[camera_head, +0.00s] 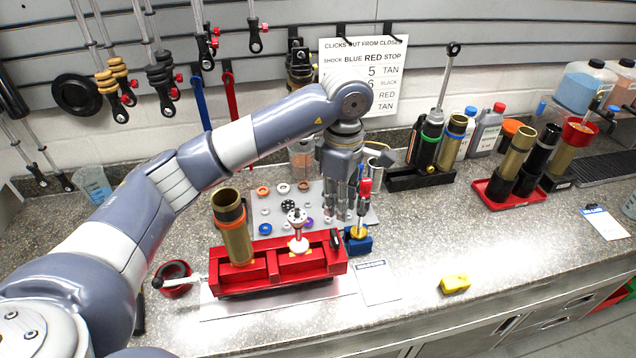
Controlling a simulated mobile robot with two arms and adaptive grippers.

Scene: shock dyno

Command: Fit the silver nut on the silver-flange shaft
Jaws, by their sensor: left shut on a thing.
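My left gripper (342,208) points down over the right part of the grey parts tray (374,214), behind and right of the red vise. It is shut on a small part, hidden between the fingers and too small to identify. I cannot single out the silver nut. A shaft (297,218) with a pale, silvery flange (299,245) stands upright in the red vise (314,262), left of the gripper and apart from it. A red-topped shaft (365,187) with a gold flange (357,232) stands in a blue block (359,245), close in front of the gripper. My right gripper is out of view.
A gold tube (235,237) stands in the vise's left part. Several small rings and discs lie on the tray. A yellow block (454,284) and a white card (378,282) lie on the counter. A black stand (420,179) and red tray (510,192) hold shock parts at right.

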